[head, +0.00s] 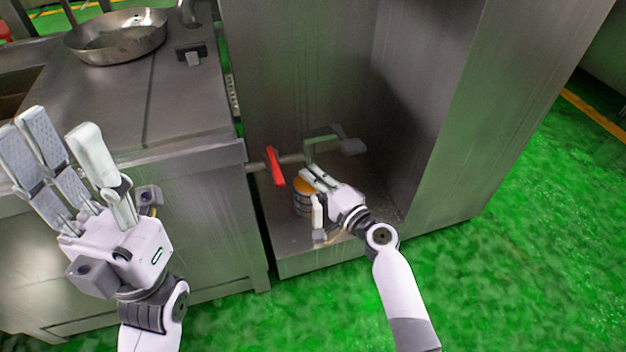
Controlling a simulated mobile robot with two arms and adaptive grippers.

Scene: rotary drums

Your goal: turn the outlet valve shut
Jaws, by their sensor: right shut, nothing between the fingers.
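The outlet valve's red handle (274,167) sits on a short pipe (292,158) that comes out of the steel counter's side into an open metal bay. The handle is long, narrow and slightly tilted. My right gripper (312,190) is inside the bay, just right of and below the red handle. It is shut with nothing in it and looks apart from the handle. My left gripper (62,148) is raised in front of the counter at the left, fingers spread open and empty.
A can with an orange top (303,188) stands on the bay floor behind my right gripper, partly hidden. A grey-green bent pipe (322,133) is above it. The steel counter (185,110) holds a metal pan (117,37). Green floor (520,270) is clear at right.

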